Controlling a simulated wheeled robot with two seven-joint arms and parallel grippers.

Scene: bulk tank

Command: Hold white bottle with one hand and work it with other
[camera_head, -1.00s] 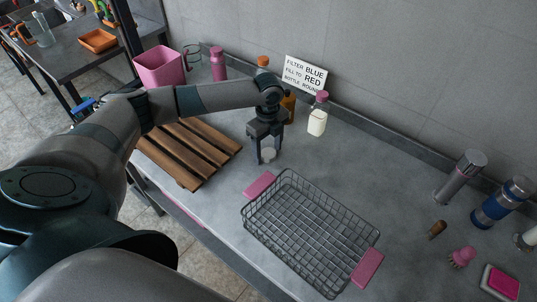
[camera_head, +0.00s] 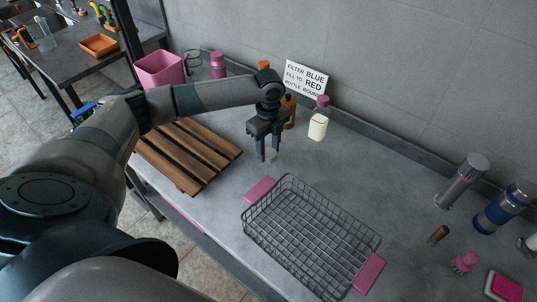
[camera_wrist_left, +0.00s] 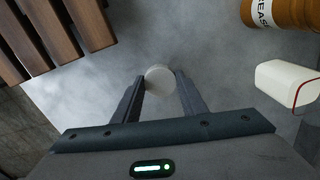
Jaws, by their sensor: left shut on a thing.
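A white bottle (camera_head: 318,128) with a pink cap (camera_head: 322,101) stands upright near the back wall. A white body at the right of the left wrist view (camera_wrist_left: 286,86), with a thin red line, appears to be the same bottle. My left gripper (camera_head: 267,157) points down at the grey counter, left of the white bottle and apart from it. It is shut on a small round whitish thing (camera_wrist_left: 159,78), which sits between the fingertips. In the head view the fingers mostly hide this thing. My right gripper is out of view.
An amber bottle (camera_head: 289,112) stands behind my left gripper; it also shows in the wrist view (camera_wrist_left: 282,10). A wooden slatted rack (camera_head: 190,152) lies left. A wire basket (camera_head: 312,235) with pink handles lies in front. A sign (camera_head: 305,78) leans on the wall. The counter right of the basket is partly clear.

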